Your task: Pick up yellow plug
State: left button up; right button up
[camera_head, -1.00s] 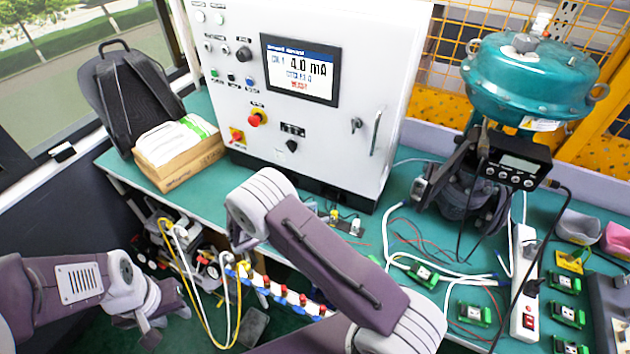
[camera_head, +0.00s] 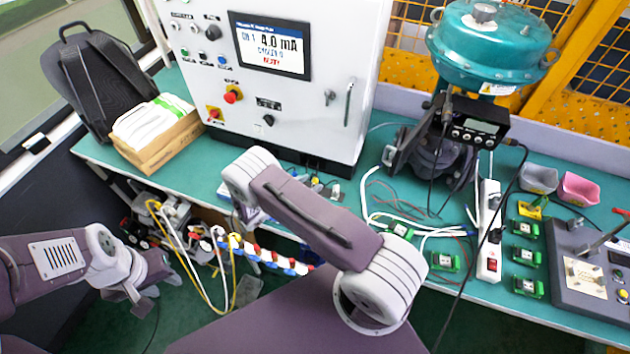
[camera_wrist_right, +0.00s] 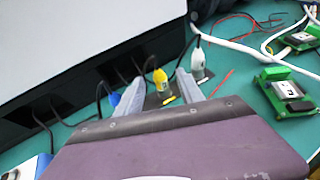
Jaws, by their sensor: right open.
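The yellow plug (camera_wrist_right: 159,76) stands upright with a cable at its top in the right wrist view. It is on the green bench, close to the white cabinet's base. My right gripper (camera_wrist_right: 161,93) is open, and the plug shows between its two fingers, a little beyond the tips. Whether the fingers touch it I cannot tell. In the head view my right gripper is largely hidden by its own arm. My left gripper (camera_head: 143,292) hangs low at the left, away from the bench, and its jaw opening is unclear.
A white plug (camera_wrist_right: 198,62) stands just right of the yellow one, and a blue plug (camera_wrist_right: 115,98) is to its left. The white cabinet (camera_head: 285,105) rises behind. Green terminal modules (camera_wrist_right: 287,92) and loose wires lie to the right.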

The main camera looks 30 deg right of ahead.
jog(key=shift+x, duration=0.95)
jog(key=shift+a, duration=0.25)
grip_shut()
jog(key=shift+r, duration=0.1)
jog(key=shift+w+r, duration=0.1)
jog(key=shift+r, duration=0.2)
notch_tip(320, 180, up, 3)
jog(key=shift+r+b, duration=0.15)
jog(key=shift+b, duration=0.15)
jog(key=s+d+r, duration=0.5)
jog(key=s+r, duration=0.2)
jog(key=s, duration=0.3)
jog(key=shift+s+b, duration=0.35)
jog(key=shift+s, duration=0.05)
